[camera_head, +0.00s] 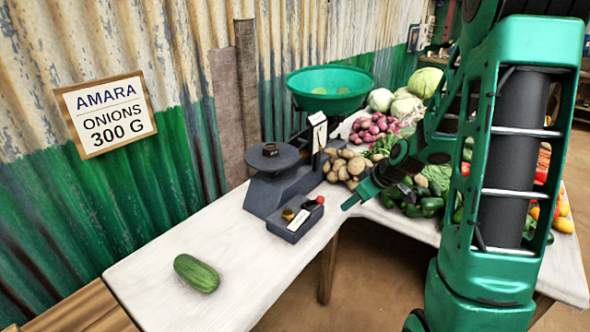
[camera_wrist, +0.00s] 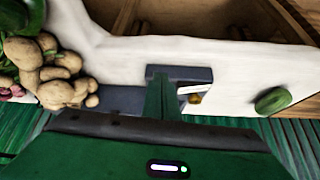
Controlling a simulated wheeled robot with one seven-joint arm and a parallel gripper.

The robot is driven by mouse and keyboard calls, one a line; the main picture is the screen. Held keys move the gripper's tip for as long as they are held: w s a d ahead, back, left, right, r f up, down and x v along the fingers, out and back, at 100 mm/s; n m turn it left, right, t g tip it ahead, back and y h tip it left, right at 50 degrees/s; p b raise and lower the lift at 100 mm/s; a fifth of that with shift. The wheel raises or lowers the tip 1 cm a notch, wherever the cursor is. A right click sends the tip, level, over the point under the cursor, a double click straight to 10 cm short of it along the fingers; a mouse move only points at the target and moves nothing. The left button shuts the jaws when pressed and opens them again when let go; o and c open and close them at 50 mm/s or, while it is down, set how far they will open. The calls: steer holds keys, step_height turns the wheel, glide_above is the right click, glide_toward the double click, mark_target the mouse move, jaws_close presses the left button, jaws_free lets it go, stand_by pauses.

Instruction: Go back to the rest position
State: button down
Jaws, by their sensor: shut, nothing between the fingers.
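My gripper (camera_head: 352,201) is shut and empty in the head view, held in the air just right of the small grey box with a red knob (camera_head: 306,214). In the wrist view my closed gripper fingers (camera_wrist: 162,96) reach over that dark box, hiding part of it. My green arm fills the right side of the head view and hides part of the vegetables behind it.
A balance scale (camera_head: 275,172) with a green pan (camera_head: 330,88) stands on the white table (camera_head: 160,262). A cucumber (camera_head: 196,273) lies at the front left. Potatoes (camera_head: 345,164), onions (camera_head: 373,127) and peppers crowd the table beyond. A sign (camera_head: 105,114) reads "AMARA ONIONS 300 G".

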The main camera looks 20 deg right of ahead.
steer(key=s+r+m+g+h, duration=0.1)
steer(key=s+r+m+g, duration=0.2)
steer(key=s, duration=1.2)
steer(key=s+r+m+g+h, duration=0.1)
steer(key=s+r+m+g, duration=0.2)
steer(key=s+r+m, duration=0.5)
steer(key=s, duration=0.7)
steer(key=shift+a+r+h, duration=0.2)
steer(key=shift+h, duration=0.1)
steer(key=shift+s, duration=0.1)
